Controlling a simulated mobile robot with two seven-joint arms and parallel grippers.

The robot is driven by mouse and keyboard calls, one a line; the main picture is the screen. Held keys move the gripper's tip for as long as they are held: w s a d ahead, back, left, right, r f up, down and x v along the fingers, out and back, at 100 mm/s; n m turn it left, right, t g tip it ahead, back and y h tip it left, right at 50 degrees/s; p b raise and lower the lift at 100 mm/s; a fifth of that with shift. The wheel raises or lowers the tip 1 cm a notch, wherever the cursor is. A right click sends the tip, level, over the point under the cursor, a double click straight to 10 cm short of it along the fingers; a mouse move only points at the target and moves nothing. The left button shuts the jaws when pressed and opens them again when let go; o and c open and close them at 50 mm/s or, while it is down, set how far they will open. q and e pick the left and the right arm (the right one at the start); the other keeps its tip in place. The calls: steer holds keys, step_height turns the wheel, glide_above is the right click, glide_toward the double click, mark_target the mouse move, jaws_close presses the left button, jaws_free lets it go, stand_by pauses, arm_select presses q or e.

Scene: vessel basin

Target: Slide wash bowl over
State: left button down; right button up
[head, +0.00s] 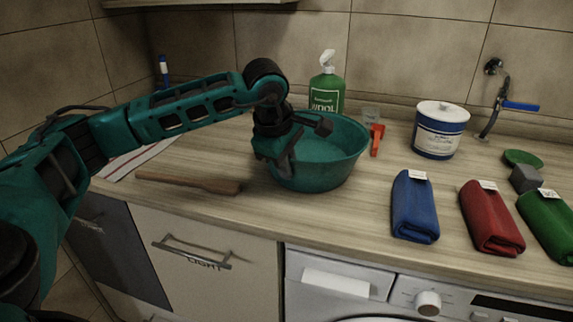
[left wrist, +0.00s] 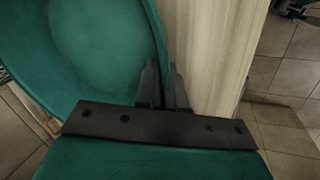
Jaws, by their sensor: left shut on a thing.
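The teal wash bowl (head: 340,165) stands upright on the wooden counter, left of the picture's middle to centre. My left gripper (head: 284,168) points down at the bowl's left front rim and is shut on it. In the left wrist view the bowl (left wrist: 95,40) fills the upper left, and the fingers of my left gripper (left wrist: 164,90) pinch its wall, one finger inside and one outside. The inside of the bowl looks empty where it shows. My right gripper is not in view.
A wooden stick (head: 190,182) lies left of the bowl. A green bottle (head: 327,90) and an orange tool (head: 377,139) are close behind and right of it. A white-blue tub (head: 440,130) and blue (head: 414,207), red (head: 491,217) and green (head: 550,224) cloths lie further right.

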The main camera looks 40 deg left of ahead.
arm_select(q)
steer(key=shift+d, duration=0.15)
steer(key=c, duration=1.2)
jaws_free()
steer(key=shift+o, duration=0.2)
steer(key=shift+r, duration=0.1)
steer(key=v, duration=1.2)
steer(key=shift+s+r+p, duration=0.2)
steer(key=shift+r+p, duration=0.15)
